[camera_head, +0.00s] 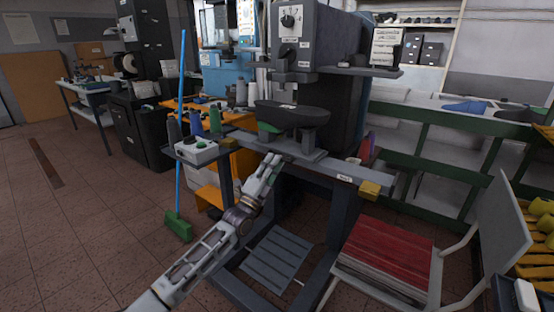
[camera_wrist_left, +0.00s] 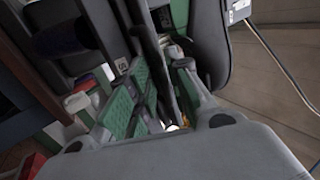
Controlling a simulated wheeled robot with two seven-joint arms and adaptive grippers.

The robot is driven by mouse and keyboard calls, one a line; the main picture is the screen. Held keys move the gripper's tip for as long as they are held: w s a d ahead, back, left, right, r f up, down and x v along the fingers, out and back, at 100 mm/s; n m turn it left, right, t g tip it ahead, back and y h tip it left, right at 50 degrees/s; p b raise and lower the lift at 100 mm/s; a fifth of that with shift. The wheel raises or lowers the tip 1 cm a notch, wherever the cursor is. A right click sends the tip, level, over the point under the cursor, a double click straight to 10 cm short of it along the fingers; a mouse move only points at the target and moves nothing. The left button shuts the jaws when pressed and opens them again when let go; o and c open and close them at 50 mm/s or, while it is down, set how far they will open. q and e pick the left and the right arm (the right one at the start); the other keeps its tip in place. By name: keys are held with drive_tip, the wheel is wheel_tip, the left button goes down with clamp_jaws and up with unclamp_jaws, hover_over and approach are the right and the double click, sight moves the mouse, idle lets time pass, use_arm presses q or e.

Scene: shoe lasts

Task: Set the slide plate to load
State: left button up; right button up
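The slide plate (camera_head: 300,150) is a grey plate on a long grey rail under the press head. It carries a dark shoe last (camera_head: 292,114) with a green part at its left end. My left gripper (camera_head: 273,162) reaches up to the front edge of the plate. In the left wrist view my left gripper (camera_wrist_left: 165,100) shows its two green-padded fingers apart, with a dark strip between them. I cannot tell whether they press on that strip. The rail's right end bears a small white label (camera_head: 343,178). My right gripper is in neither view.
A white control box (camera_head: 197,150) sits at the rail's left end. A chair with red material (camera_head: 390,255) stands at right. A green broom (camera_head: 178,227) leans at left.

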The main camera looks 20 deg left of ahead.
sight(288, 151)
use_arm(q)
drive_tip(key=shift+x, duration=1.3)
drive_tip(key=shift+c, duration=0.2)
clamp_jaws()
